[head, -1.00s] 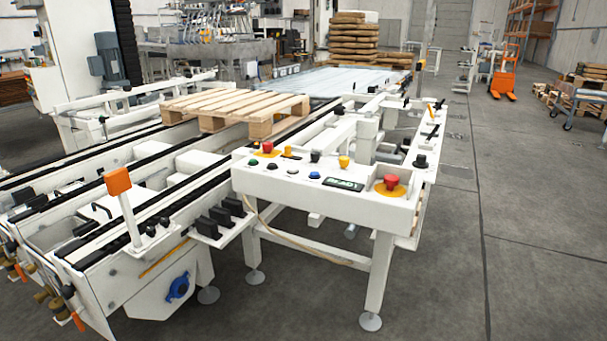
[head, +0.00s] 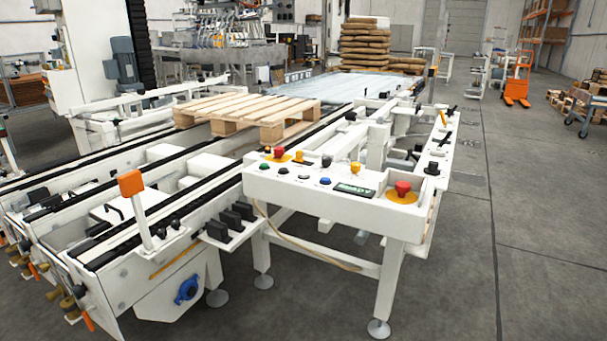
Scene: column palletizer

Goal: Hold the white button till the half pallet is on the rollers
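A white control panel (head: 286,190) stands in the middle of the head view. A small white button (head: 303,176) sits in its front row, between a black button (head: 283,171) and a blue button (head: 325,181). Nothing touches it. A wooden pallet (head: 243,107) lies flat on the chain conveyor tracks behind the panel. Grey rollers (head: 325,88) stretch away behind the pallet. The gap between the pallet's far side and the rollers is hard to judge. Neither of my grippers is in view.
The panel also carries a large red mushroom button (head: 403,189), a smaller red one (head: 279,153), a yellow button (head: 355,168) and a small display (head: 355,189). An orange box on a post (head: 131,183) stands at left. Grey floor (head: 465,250) is clear on the right.

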